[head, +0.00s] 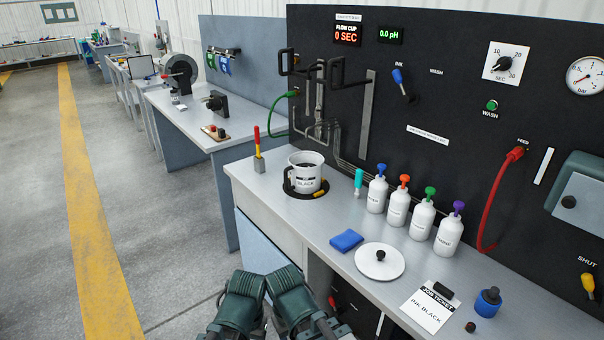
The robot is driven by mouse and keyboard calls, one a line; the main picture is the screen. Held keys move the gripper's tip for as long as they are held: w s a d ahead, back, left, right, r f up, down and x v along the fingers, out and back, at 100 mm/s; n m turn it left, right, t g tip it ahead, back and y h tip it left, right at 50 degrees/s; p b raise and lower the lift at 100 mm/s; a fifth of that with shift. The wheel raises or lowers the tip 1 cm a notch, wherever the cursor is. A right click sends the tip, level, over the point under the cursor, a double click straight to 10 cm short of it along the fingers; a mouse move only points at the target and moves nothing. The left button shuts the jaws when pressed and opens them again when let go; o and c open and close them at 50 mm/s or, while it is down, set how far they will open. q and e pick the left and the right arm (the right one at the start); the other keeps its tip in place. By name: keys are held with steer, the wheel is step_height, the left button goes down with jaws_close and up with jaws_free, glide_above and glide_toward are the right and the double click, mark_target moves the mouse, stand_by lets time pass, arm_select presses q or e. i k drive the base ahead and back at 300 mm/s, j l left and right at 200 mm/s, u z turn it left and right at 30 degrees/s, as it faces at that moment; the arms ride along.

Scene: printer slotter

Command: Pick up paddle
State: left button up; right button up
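A slim upright tool with a red top and yellow lower part (257,140) stands in a small grey block (259,163) at the left end of the bench. It looks most like the paddle, though its lower end is hidden in the block. My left gripper (238,308) and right gripper (298,305) are low at the bottom edge, in front of the bench and well apart from the tool. Both are folded close together and partly cut off, so their fingers cannot be made out.
A white pitcher marked BLACK (306,172) sits right of the tool. A green hose (279,133) hangs behind. The bench front edge (262,203) is clear.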

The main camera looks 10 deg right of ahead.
mark_target(255, 128)
steer(key=i+j+z, duration=0.2)
steer(key=z, duration=0.25)
steer(key=i+j+z, duration=0.15)
steer(key=z, duration=0.25)
steer(key=i+j+z, duration=0.1)
steer(key=j, duration=0.25)
steer(key=i+j, duration=0.2)
steer(key=j, duration=0.15)
steer(key=i+j+z, duration=0.15)
steer(key=j, duration=0.55)
steer(key=i+j+z, duration=0.15)
steer(key=j, duration=0.25)
